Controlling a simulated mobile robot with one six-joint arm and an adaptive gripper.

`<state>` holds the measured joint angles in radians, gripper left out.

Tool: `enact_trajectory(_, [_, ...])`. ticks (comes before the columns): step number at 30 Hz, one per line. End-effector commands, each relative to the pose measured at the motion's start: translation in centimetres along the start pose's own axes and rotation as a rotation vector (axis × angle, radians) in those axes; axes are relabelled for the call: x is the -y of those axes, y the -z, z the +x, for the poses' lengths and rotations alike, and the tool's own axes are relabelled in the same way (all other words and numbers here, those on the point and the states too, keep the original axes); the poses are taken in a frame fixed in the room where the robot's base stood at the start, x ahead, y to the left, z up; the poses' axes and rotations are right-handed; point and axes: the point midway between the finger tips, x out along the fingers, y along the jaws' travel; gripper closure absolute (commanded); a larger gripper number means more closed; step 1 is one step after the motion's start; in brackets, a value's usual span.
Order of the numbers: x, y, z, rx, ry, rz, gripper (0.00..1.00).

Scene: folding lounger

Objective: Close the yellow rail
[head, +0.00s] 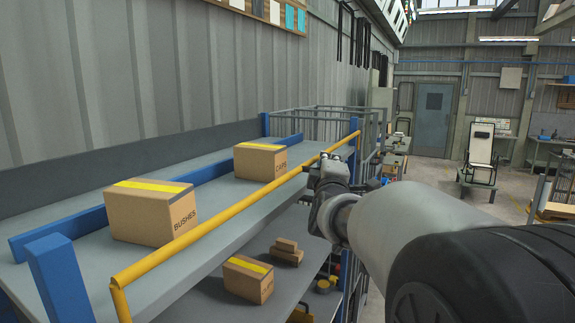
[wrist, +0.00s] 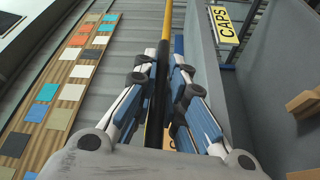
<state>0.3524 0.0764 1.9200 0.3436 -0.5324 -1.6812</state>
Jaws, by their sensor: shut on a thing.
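The yellow rail (head: 220,218) runs along the front edge of the upper grey shelf (head: 225,207), from the near left to a blue post at the far end. Its near end bends downward. My gripper (head: 324,167) is at the rail toward its far half and shut on it. In the wrist view the rail (wrist: 164,25) passes lengthwise between the fingers of my gripper (wrist: 163,62); a dark part lies between them. The exact contact of the fingertips is hard to see.
A box marked BUSHES (head: 150,213) and a box marked CAPS (head: 260,161) stand on the upper shelf behind the rail. A lounger (head: 480,155) stands far right on open floor.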

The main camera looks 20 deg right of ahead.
Motion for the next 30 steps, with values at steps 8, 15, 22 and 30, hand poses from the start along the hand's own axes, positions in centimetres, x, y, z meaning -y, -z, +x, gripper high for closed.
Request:
enact_trajectory(8, [-0.7,0.3,0.0,-0.006,-0.014,-0.001,0.76])
enact_trajectory(15, [-0.3,0.3,0.0,-0.005,-0.007,-0.002,0.69])
enact_trajectory(22, [-0.2,0.2,0.0,-0.003,-0.004,-0.002,0.69])
enact_trajectory(30, [-0.2,0.2,-2.4,-0.004,-0.003,-0.001,0.69])
